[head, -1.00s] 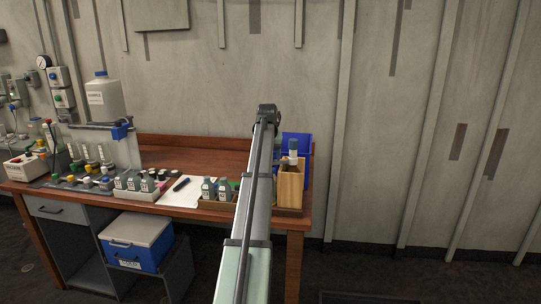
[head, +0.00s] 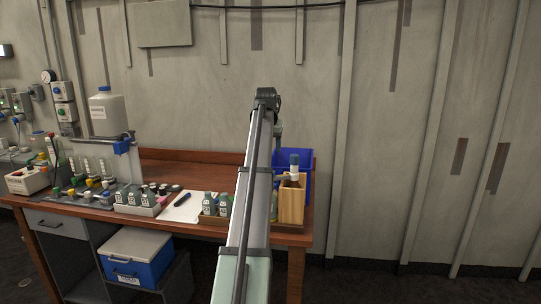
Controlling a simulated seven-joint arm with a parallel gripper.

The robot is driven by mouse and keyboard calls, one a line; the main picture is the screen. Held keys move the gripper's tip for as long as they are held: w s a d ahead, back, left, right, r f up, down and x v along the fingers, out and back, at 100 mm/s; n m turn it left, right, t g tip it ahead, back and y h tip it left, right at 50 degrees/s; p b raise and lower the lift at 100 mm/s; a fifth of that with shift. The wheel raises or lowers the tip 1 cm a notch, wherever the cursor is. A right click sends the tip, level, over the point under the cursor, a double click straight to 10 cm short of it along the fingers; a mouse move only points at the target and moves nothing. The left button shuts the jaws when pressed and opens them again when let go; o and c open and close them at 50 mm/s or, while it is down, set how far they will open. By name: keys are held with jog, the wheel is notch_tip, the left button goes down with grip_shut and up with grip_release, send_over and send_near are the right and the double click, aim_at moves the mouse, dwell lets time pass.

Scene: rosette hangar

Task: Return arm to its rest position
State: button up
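My arm (head: 253,190) reaches up the middle of the head view from the bottom edge. Its far joint (head: 266,98) shows against the wall above the workbench (head: 185,157). A short part of the arm hangs below that joint on its right side, in front of the wall and above the blue bin. My gripper cannot be made out; the arm hides what lies behind it. Whether it holds anything does not show.
Right of my arm are a blue bin (head: 306,160) and a wooden box (head: 291,204) with a white-and-blue bottle (head: 294,164). Left are small bottles (head: 132,199), a paper sheet (head: 182,208), a jug (head: 107,113) and a blue cooler (head: 138,262). The right wall area is clear.

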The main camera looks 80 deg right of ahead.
jog(key=shift+a+r, duration=0.25)
jog(key=shift+r, duration=0.3)
